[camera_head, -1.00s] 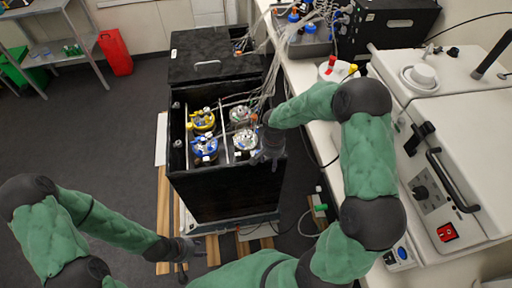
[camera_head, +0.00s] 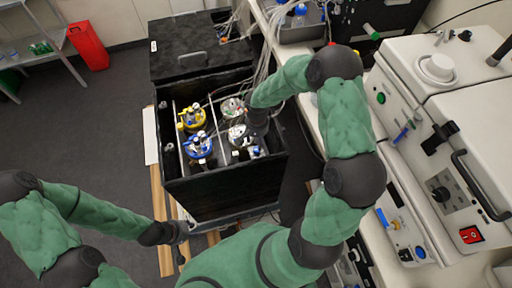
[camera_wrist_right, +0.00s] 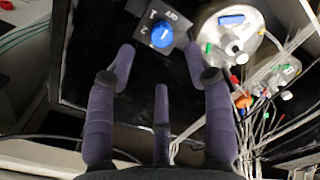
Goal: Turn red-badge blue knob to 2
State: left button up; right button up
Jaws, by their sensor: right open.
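Yellow (camera_head: 192,117) and blue-topped (camera_head: 199,145) vessels stand in the box, with more vessels and tubes beside them. A white vessel head (camera_wrist_right: 230,38) is close right of the knob. The bench with white machines (camera_head: 440,130) is at right.

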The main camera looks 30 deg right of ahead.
aim_at(257, 149)
notch_tip(257, 149, down, 8)
jog(key=shift+w+r+b, duration=0.1)
jog(key=shift+r+b, duration=0.1)
jog(key=shift+b, duration=0.45)
grip_shut()
